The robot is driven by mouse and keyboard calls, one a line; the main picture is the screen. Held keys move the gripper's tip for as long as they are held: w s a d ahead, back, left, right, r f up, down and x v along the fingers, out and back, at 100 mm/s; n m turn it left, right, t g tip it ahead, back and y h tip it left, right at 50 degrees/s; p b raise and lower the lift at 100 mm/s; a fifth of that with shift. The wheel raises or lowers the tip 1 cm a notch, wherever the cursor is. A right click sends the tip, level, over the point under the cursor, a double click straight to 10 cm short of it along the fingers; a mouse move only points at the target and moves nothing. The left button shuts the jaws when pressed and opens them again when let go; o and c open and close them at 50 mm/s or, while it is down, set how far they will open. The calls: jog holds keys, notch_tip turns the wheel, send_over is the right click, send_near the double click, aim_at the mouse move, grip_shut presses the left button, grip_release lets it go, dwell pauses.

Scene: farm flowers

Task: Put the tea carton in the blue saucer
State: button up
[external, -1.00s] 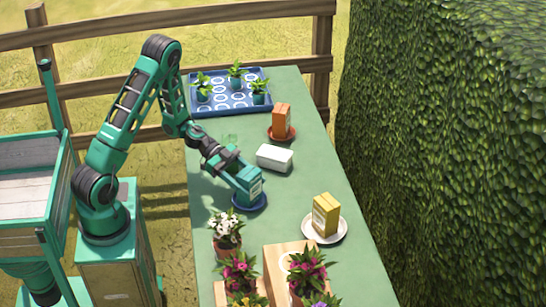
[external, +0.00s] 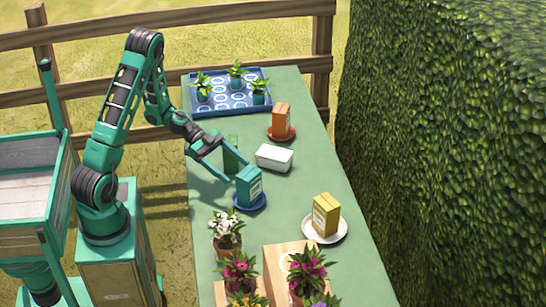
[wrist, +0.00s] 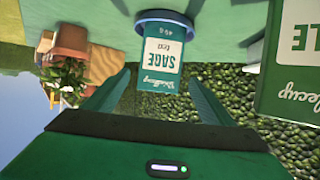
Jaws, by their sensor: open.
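The teal tea carton (external: 249,187) stands upright in the blue saucer (external: 262,204). In the wrist view, which is upside down, the carton (wrist: 163,65) shows its "SAGE tea" label and the saucer (wrist: 165,15) rim shows around its base. My gripper (external: 226,161) is open and empty, back to the left of the carton and apart from it. In the wrist view the fingers (wrist: 160,78) are spread with the carton ahead between them. A darker green carton (external: 232,158) stands beside my gripper; part of it shows large at the right of the wrist view (wrist: 290,75).
A white box (external: 274,158) lies behind the saucer. An orange carton stands in a red saucer (external: 293,135), a yellow one in a white saucer (external: 339,233). A blue seedling tray (external: 215,105) is at the far end. Potted flowers (external: 228,230) crowd the near end.

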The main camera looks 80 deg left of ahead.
jog(key=shift+v, duration=2.05)
jog(key=s+d+r+m+g, duration=0.15)
jog(key=s+d+g, duration=0.35)
jog(key=d, duration=0.6)
jog(key=s+d+m+g, duration=0.2)
jog(key=s+d+g, duration=0.3)
jog(key=d, duration=0.6)
jog(key=s+d+r+n+y, duration=0.3)
jog(key=s+r+y, duration=0.1)
jog(key=s, duration=0.3)
jog(key=s+d+r+n+y, duration=0.3)
jog(key=s+r+y, duration=0.1)
jog(key=s, duration=0.4)
jog(key=shift+s+d+r+t+y, duration=0.2)
jog(key=shift+s+d+t+y, duration=0.1)
jog(key=shift+y, duration=0.5)
